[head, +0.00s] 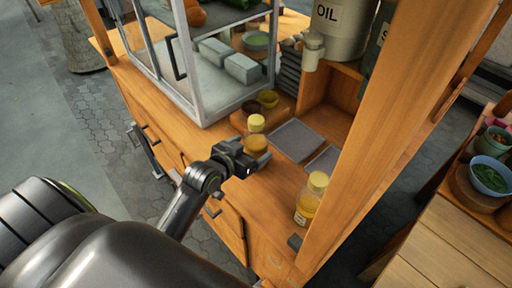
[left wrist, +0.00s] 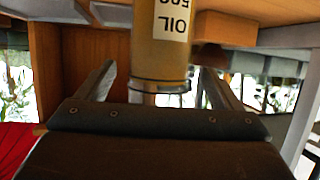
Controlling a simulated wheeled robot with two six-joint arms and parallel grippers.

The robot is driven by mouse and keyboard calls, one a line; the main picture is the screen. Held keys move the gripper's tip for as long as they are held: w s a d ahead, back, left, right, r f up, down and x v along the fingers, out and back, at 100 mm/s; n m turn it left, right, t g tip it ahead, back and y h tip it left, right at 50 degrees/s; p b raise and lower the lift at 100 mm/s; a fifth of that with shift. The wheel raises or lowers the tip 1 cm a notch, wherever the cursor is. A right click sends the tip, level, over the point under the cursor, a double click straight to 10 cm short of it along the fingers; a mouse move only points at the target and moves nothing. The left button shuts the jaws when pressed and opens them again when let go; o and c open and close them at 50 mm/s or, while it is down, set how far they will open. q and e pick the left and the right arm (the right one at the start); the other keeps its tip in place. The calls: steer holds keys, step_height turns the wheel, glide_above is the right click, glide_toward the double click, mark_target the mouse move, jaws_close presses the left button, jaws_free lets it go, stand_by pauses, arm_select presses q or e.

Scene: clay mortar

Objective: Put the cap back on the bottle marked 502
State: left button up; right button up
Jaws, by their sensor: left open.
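My left gripper (head: 246,164) is open at the counter's front, beside an amber bottle with a yellow top (head: 256,122), partly hiding its lower part. The left wrist view shows the two fingers apart (left wrist: 155,90) with an amber bottle (left wrist: 160,60) between them in the picture. Its white label (left wrist: 173,15) reads OIL and a number starting 50; the last digit is unclear. I cannot tell whether a finger touches it. A second amber bottle (head: 306,208) with a yellow top (head: 318,181) and pale label stands to the right. No loose cap is clearly visible. My right gripper is out of view.
A glass case (head: 205,95) stands at the back left of the wooden counter (head: 225,190). Grey trays (head: 295,140) and small bowls (head: 268,98) lie behind the bottles. A wooden post (head: 400,120) rises at the right. A large OIL canister (head: 342,30) stands at the back.

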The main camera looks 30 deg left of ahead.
arm_select(q)
steer(key=shift+x, duration=1.8)
steer(key=c, duration=1.3)
